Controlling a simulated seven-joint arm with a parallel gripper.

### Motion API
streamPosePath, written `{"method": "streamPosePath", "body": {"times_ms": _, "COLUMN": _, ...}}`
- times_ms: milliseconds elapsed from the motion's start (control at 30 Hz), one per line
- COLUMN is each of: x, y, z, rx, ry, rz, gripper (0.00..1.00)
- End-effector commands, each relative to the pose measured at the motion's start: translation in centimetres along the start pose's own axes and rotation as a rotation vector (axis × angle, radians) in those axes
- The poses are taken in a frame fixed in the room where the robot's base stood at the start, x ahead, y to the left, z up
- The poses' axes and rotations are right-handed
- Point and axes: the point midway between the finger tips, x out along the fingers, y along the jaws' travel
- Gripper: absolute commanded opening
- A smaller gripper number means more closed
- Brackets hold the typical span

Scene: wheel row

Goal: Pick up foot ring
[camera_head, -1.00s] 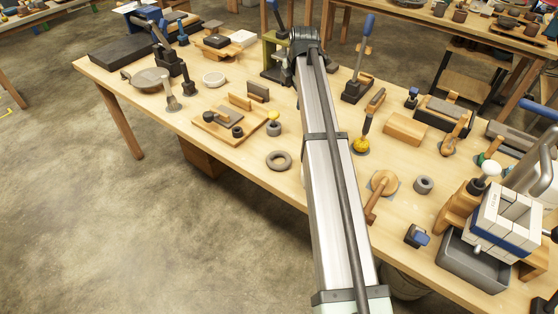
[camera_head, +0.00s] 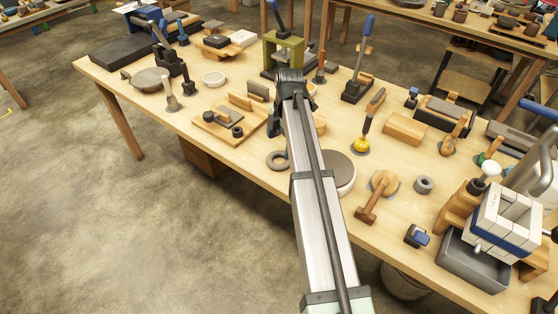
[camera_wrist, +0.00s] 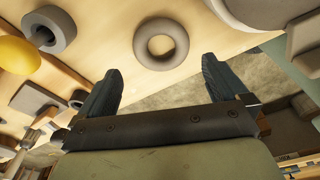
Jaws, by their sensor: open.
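The foot ring (camera_head: 277,160) is a grey-brown ring lying flat on the wooden table near its front edge. In the wrist view the foot ring (camera_wrist: 161,44) shows whole, ahead of and roughly between my fingertips, apart from them. My gripper (camera_wrist: 160,80) is open and empty, its two dark fingers spread. In the head view my gripper (camera_head: 280,133) hangs just beyond the ring, and my arm hides part of the table to the right; the ring's right edge is partly covered.
A wooden tray (camera_head: 212,130) with blocks and small dark rings stands left of the ring. A round grey-topped disc (camera_head: 340,168) lies to the right, partly behind my arm. A green press frame (camera_head: 284,50) stands behind. The table's front edge is close to the ring.

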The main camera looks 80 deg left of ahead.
Motion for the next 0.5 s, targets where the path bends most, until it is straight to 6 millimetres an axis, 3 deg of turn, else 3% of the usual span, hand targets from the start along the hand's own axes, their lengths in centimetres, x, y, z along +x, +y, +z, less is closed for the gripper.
{"method": "streamPosePath", "body": {"times_ms": 267, "x": 1.6, "y": 0.0, "z": 0.0, "rx": 0.0, "ry": -0.001, "rz": 0.001, "gripper": 1.0}}
{"method": "streamPosePath", "body": {"times_ms": 500, "x": 4.5, "y": -0.3, "z": 0.1, "rx": 0.0, "ry": 0.0, "rz": 0.0, "gripper": 1.0}}
